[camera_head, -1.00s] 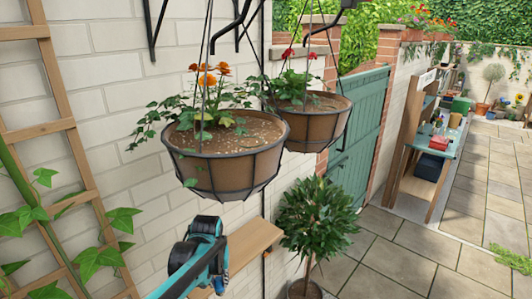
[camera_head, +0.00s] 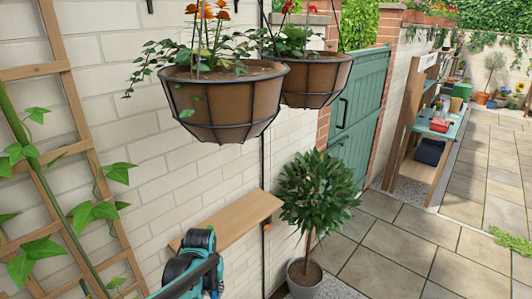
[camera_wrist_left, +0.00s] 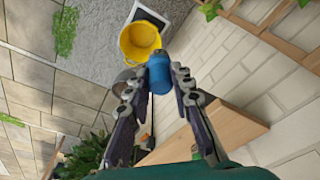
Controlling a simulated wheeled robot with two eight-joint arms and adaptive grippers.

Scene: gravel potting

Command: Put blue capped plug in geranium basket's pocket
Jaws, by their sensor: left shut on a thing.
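In the head view my left arm comes in at the bottom, below the baskets, and the plug cannot be made out. Two brown hanging baskets in dark wire frames are at the top. The right one (camera_head: 318,80) carries red flowers, likely the geranium, and is partly behind the left one (camera_head: 225,97), which has orange flowers. Their soil is barely visible, and no pocket can be made out. My right gripper is out of view.
A wooden shelf (camera_head: 235,219) juts from the white brick wall beside my left arm. A trellis (camera_head: 72,130) with ivy stands left. A potted bush (camera_head: 315,195) stands right of the shelf. A yellow bucket (camera_wrist_left: 133,50) appears beyond the plug in the wrist view.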

